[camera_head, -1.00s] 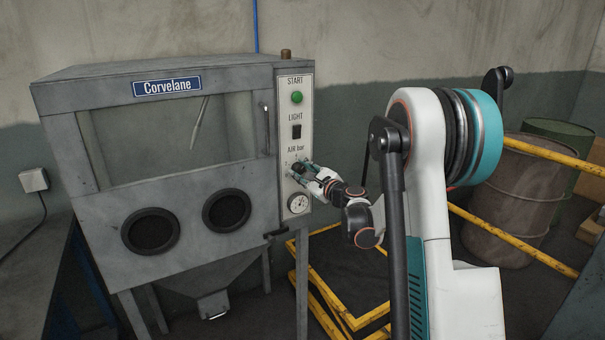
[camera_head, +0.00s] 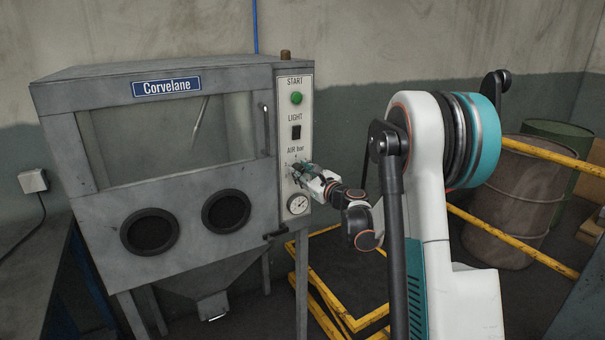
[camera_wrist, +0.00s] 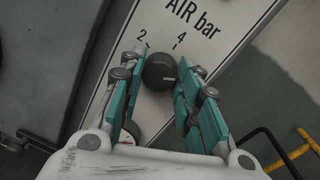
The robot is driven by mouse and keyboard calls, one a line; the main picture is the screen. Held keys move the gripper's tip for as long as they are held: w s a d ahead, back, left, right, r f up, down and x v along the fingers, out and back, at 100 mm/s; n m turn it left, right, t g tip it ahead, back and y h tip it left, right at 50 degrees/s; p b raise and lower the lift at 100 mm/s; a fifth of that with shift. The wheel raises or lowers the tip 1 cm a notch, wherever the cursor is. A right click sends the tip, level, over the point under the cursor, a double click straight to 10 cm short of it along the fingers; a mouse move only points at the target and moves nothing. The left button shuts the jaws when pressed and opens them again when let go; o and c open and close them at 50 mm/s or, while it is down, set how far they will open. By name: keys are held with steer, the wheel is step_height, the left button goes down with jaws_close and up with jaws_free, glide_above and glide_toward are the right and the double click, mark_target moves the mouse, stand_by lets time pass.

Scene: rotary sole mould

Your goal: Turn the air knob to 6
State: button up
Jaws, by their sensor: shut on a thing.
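The air knob (camera_wrist: 159,72) is a dark round knob on the pale control panel (camera_wrist: 218,45), under the "AIR bar" lettering. In the wrist view the marks 2 and 4 show above it; other scale numbers are hidden, partly by my right-hand finger. A pale line on the knob points to the right in the wrist view, clockwise past the 4. My gripper (camera_wrist: 157,77) is shut on the knob, one teal-padded finger on each side. In the head view my gripper (camera_head: 304,172) is at the panel and covers most of the knob.
A pressure gauge (camera_head: 298,204) sits just below my gripper. The light switch (camera_head: 296,132) and green start button (camera_head: 297,98) are above. The grey Corvelane cabinet (camera_head: 180,178) stands left. Yellow rails (camera_head: 335,313) and a brown barrel (camera_head: 515,205) are to the right.

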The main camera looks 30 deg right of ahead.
steer(key=shift+f, duration=0.1)
steer(key=o, duration=1.1)
steer(key=shift+c, duration=0.2)
steer(key=shift+s, duration=0.1)
steer(key=s+d, duration=0.1)
steer(key=s, duration=1)
steer(key=shift+s+d, duration=0.15)
steer(key=shift+s, duration=0.2)
